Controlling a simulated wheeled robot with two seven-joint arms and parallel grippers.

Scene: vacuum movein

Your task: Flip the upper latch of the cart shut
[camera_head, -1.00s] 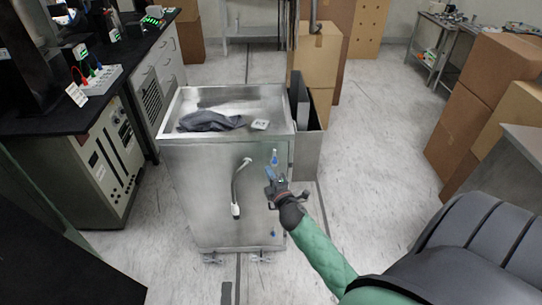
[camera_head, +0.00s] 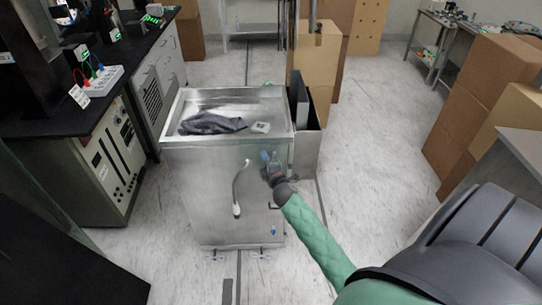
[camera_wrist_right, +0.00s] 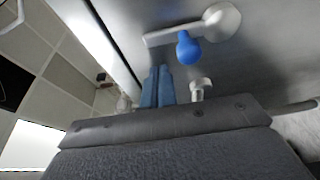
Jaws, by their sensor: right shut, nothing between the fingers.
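The metal cart (camera_head: 215,195) stands in the middle of the head view. The upper latch (camera_wrist_right: 187,47) shows in the right wrist view as a blue knob on a short metal bar with a round pivot, against the cart's wall. My right gripper (camera_head: 268,160) is at the upper right of the cart's near face. In the wrist view its blue fingers (camera_wrist_right: 157,86) are together and empty, just below and left of the knob, seemingly apart from it. In the head view the gripper crowds the latch, so contact is unclear. My left gripper is not in view.
A dark cloth (camera_head: 212,123) and a small pale box (camera_head: 260,127) lie in the cart's top tray. A hose (camera_head: 238,190) hangs on the near face, and a lower blue latch (camera_head: 274,230) sits near its bottom right.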

